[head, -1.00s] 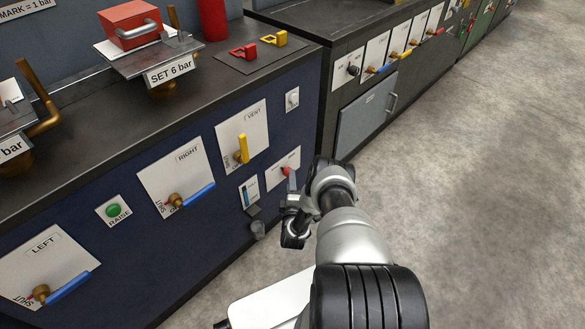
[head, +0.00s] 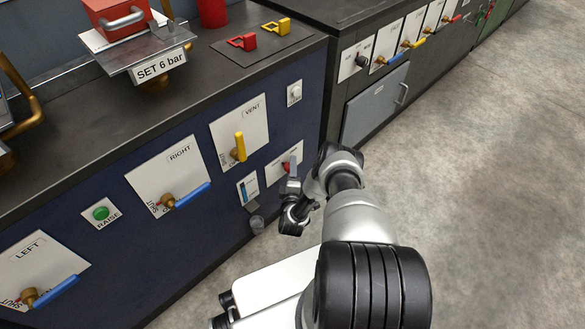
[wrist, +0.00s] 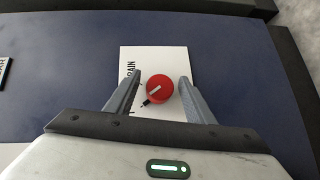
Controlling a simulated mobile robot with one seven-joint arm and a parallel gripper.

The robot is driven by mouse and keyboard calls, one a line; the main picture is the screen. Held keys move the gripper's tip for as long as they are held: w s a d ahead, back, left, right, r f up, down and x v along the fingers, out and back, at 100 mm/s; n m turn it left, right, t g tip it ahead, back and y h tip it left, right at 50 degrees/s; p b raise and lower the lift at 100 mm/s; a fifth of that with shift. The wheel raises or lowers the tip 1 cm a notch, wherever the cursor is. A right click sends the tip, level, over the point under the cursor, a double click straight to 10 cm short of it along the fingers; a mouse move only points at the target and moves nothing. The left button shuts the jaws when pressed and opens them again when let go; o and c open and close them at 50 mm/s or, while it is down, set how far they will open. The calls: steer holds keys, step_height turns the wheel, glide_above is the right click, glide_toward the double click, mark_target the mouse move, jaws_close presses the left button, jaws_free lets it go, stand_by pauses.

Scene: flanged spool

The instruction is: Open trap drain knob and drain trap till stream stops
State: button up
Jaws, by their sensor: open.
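The red trap drain knob (wrist: 160,88) sits on a white plate (wrist: 152,57) lettered "...RAIN", the rest being covered by my finger. A pale bar marks the knob's face, with a small dark mark at its lower left. My gripper (wrist: 159,76) is open, one finger on each side of the knob in the wrist view; I see gaps and cannot tell its depth. In the head view my gripper (head: 293,177) partly covers the knob (head: 286,167). A clear cup (head: 257,224) is below a blue-striped level gauge (head: 248,188). I see no stream.
On the blue panel, the vent plate has an upright yellow lever (head: 240,147). The right plate's blue lever (head: 192,195) and the left plate's blue lever (head: 50,291) stick out. A green raise button (head: 101,213) is between them. Open floor (head: 480,200) lies to the right.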

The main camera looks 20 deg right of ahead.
steer(key=c, duration=1.1)
steer(key=shift+o, duration=0.2)
steer(key=shift+r, duration=0.1)
steer(key=shift+r+m+g+y+p, duration=0.15)
steer(key=shift+m+g+y+p, duration=0.6)
steer(key=shift+p, duration=0.2)
steer(key=shift+d+m+g+y+p, duration=0.1)
steer(key=shift+m+g+y+p, duration=0.25)
steer(key=shift+m+g+y, duration=0.55)
steer(key=m+y, duration=0.1)
steer(key=m+g+y+b, duration=0.1)
steer(key=y, duration=0.1)
steer(key=shift+f+g, duration=0.25)
steer(key=shift+f, duration=0.05)
steer(key=shift+m+g+y+b, duration=0.6)
steer(key=shift+m+y+b, duration=0.15)
steer(key=shift+y, duration=0.3)
